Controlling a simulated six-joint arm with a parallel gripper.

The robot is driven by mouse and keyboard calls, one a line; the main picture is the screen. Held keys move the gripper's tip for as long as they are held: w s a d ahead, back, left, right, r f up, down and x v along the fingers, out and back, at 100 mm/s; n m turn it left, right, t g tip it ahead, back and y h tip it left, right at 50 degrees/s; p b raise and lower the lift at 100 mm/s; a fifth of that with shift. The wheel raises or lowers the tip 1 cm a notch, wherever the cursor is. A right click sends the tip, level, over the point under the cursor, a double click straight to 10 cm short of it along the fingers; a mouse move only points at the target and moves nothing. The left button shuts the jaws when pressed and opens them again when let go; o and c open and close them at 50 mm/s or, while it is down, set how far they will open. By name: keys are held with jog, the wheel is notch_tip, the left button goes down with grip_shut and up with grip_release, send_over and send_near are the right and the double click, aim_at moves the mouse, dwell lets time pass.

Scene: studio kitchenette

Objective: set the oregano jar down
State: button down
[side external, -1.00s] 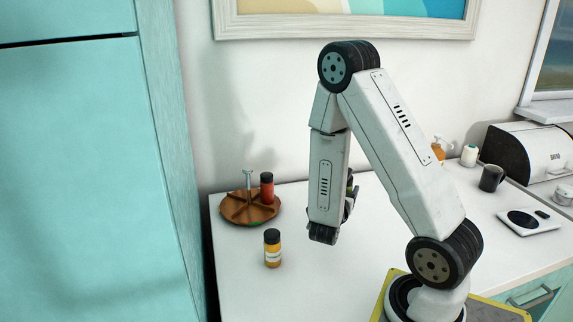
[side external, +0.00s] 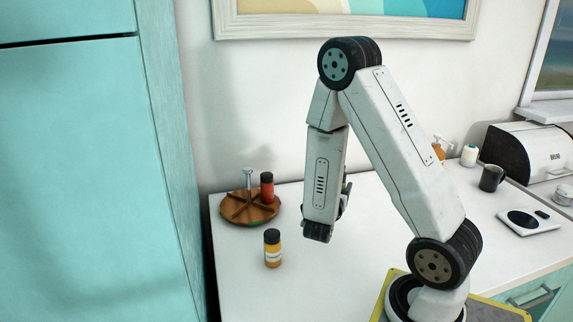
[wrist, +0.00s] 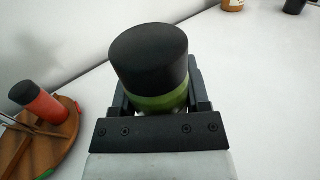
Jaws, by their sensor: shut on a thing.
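The oregano jar (wrist: 152,72), green with a wide black lid, stands upright between the fingers of my gripper (wrist: 158,100) in the wrist view. My gripper is shut on it. In the side view my gripper (side external: 335,212) is low over the white counter, right of the round wooden carousel. My arm hides most of the jar there. The jar's base is hidden in both views, so I cannot tell if it touches the counter.
The wooden carousel (side external: 236,214) has dividers and holds a red jar (side external: 267,190). A yellow jar with a black lid (side external: 272,250) stands in front of it. A dark mug (side external: 491,179) and a scale (side external: 527,221) are at the right.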

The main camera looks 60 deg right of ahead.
jog(key=w+a+r+n+t+y, duration=0.1)
jog(key=w+a+r+n+t, duration=0.2)
jog(key=w+a, duration=0.6)
notch_tip(320, 180, up, 2)
jog(key=shift+w+a+r+t, duration=0.1)
jog(key=shift+w+a+t, duration=0.15)
jog(key=shift+w+t, duration=0.45)
jog(key=w+d+f, duration=0.1)
jog(key=w+f, duration=0.2)
jog(key=w, duration=0.1)
jog(key=w+d+f, duration=0.1)
jog(key=w+f, duration=0.1)
jog(key=w, duration=0.2)
jog(key=w+d+f, duration=0.2)
jog(key=w+f, duration=0.1)
jog(key=w, duration=0.1)
jog(key=shift+f, duration=0.35)
jog(key=shift+w+d+f, duration=0.1)
jog(key=shift+w+f, duration=0.25)
jog(key=shift+f, duration=0.05)
jog(key=shift+w+d+f, duration=0.1)
jog(key=shift+w+f, duration=0.15)
jog(key=shift+f, duration=1.6)
